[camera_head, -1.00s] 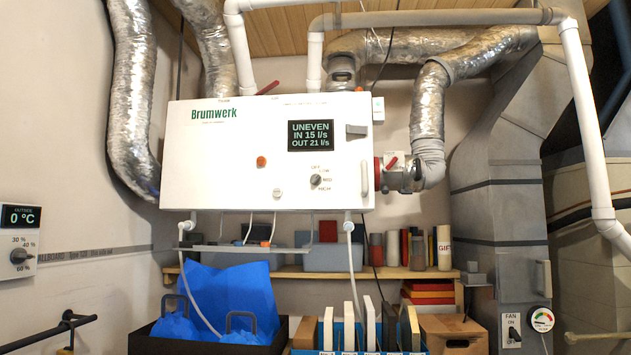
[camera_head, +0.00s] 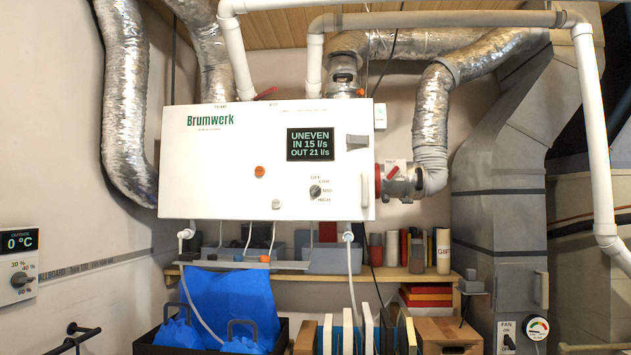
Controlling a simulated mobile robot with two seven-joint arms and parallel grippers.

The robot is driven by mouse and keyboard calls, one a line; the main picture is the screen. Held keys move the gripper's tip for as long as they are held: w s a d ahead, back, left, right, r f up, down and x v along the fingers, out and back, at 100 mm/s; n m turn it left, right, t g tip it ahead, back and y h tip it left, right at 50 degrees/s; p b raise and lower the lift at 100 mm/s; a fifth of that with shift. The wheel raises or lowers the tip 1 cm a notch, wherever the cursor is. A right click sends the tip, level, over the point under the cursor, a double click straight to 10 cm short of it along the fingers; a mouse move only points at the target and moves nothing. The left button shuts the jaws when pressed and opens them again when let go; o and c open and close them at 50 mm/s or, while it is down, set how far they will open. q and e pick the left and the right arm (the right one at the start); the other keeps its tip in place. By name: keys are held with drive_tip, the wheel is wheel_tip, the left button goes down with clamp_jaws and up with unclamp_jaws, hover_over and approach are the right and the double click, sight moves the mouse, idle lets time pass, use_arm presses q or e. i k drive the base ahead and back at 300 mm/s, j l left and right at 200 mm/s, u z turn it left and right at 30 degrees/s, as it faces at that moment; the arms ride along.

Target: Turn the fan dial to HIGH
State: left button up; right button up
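The fan dial (camera_head: 315,191) is a small dark round knob on the front of the white Brumwerk unit (camera_head: 220,160). Labels OFF, LOW, MID and HIGH run around its upper, right and lower right sides. Its pointer is too small to read surely. The unit's screen (camera_head: 310,144) reads UNEVEN, IN 15 l/s, OUT 21 l/s. An orange knob (camera_head: 260,171) and a pale knob (camera_head: 276,203) sit left of the dial. Neither of my grippers is in view, and nothing covers the dial.
A shelf (camera_head: 390,279) with jars and books runs below the unit. Below it stand a dark crate (camera_head: 284,340) with blue bags and several upright folders. A separate FAN ON switch (camera_head: 507,340) and gauge (camera_head: 537,328) are at lower right. Space before the unit looks clear.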

sight(314, 191)
drive_tip(key=i+l+u, duration=0.1)
drive_tip(key=i+l, duration=0.8)
drive_tip(key=i, duration=0.2)
